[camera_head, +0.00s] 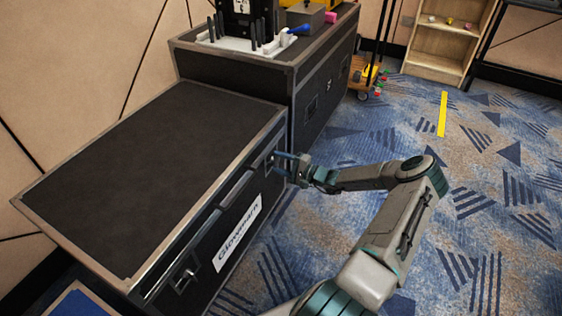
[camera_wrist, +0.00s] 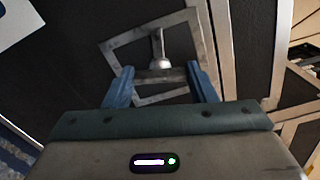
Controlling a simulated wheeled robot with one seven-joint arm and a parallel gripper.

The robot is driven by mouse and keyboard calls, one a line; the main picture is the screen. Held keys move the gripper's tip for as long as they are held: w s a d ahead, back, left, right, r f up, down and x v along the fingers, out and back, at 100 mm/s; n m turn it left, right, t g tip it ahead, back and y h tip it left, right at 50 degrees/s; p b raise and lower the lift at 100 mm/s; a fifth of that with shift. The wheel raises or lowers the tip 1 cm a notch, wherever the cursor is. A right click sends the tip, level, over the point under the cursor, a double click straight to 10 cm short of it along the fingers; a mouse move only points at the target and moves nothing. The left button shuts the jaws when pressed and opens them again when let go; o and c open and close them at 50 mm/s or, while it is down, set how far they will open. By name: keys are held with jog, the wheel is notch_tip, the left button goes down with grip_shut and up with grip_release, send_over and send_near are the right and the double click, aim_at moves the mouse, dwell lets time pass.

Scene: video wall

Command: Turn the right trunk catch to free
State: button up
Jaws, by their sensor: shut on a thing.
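The black trunk (camera_head: 150,145) has metal edges and a white "Glowbarn" label on its front. The right catch (camera_wrist: 160,62) is a metal piece in a square metal frame on the trunk's front; in the wrist view it is between and just beyond my fingers. My gripper (camera_wrist: 161,80) has its two blue fingers on either side of the catch's crosswise part and is shut on it. In the head view my gripper (camera_head: 286,161) is at the right end of the trunk's front, hiding most of the catch. The left catch (camera_head: 183,279) shows near the front's left end.
A taller black case (camera_head: 325,85) adjoins the trunk's far right end, with a white tray and a blue-handled thing on top. Open blue carpet (camera_head: 480,200) lies to the right. A wooden shelf (camera_head: 448,45) and a small cart stand farther back.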

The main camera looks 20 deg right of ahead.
jog(key=shift+d+n, duration=0.2)
jog(key=shift+n, duration=1.2)
jog(key=o, duration=1)
jog(key=shift+a, duration=0.1)
jog(key=p+v, duration=0.3)
jog(key=v, duration=1)
jog(key=shift+s+d, duration=0.25)
jog(key=shift+s, duration=0.05)
jog(key=shift+r, duration=0.1)
